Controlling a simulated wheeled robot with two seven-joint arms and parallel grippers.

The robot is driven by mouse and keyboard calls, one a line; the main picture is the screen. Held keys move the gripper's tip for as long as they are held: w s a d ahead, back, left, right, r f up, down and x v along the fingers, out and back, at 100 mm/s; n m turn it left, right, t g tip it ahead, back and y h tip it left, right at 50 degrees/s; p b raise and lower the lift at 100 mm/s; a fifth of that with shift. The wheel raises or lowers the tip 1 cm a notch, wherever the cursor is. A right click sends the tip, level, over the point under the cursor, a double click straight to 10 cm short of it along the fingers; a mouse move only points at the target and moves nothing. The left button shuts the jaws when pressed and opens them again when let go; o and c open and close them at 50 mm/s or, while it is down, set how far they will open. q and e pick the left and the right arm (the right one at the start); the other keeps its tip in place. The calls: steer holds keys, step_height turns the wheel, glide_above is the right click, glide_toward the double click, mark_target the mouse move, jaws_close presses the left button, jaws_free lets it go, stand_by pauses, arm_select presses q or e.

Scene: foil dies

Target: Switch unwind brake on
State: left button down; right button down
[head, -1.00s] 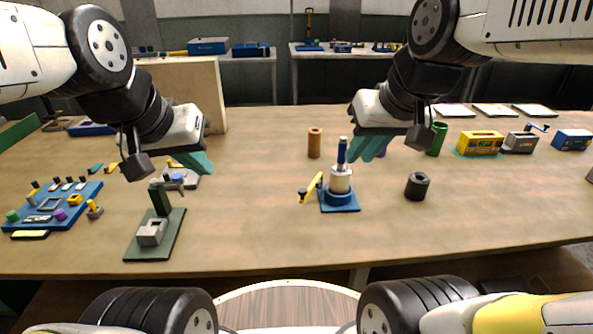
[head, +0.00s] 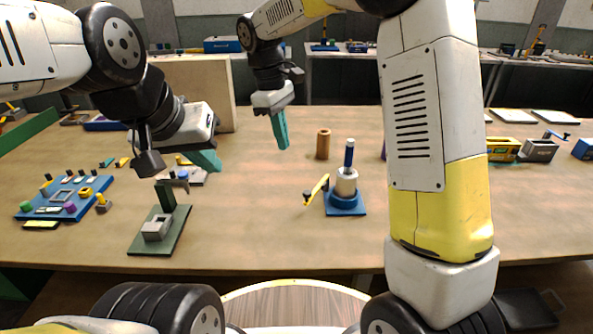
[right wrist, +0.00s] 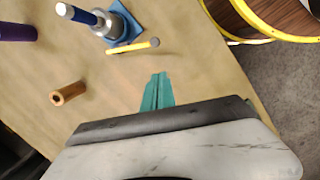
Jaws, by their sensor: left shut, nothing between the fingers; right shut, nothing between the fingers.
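A device with a blue base (head: 345,208), a pale cylinder (head: 346,183) and an upright blue shaft (head: 349,155) stands mid-table. A yellow lever (head: 318,189) slants up beside its left side; which part is the unwind brake is not marked. The lever (right wrist: 128,47) and base (right wrist: 127,22) also show in the right wrist view. My right gripper (head: 283,140) is shut and empty, pointing down, behind and left of the lever and apart from it. Its teal fingers also show in the right wrist view (right wrist: 157,92). My left gripper (head: 206,160) is shut and empty above the table's left part.
A brown cylinder (head: 323,144) stands behind the device. A green stand with a grey block (head: 157,227) and a blue tray of small parts (head: 63,197) are at left. My right arm hides part of the right table. Bare table lies left of the lever.

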steer(key=shift+w+a+f+n, duration=0.3)
steer(key=shift+w+a+f, duration=0.05)
steer(key=shift+a+f, duration=0.35)
steer(key=shift+w+a+f+n, duration=0.3)
steer(key=shift+a+f, duration=0.25)
steer(key=shift+f, duration=0.1)
steer(key=s+d+f, duration=0.2)
steer(key=d+f, duration=0.4)
steer(key=f, duration=0.4)
steer(key=shift+f, duration=0.15)
steer(key=shift+s, duration=0.15)
steer(key=s+d+n, duration=0.3)
steer(key=d+n, duration=0.2)
steer(key=d, duration=0.2)
steer(key=shift+s+d+t+h, duration=0.15)
steer(key=shift+s+t+h, duration=0.15)
steer(key=shift+t, duration=0.1)
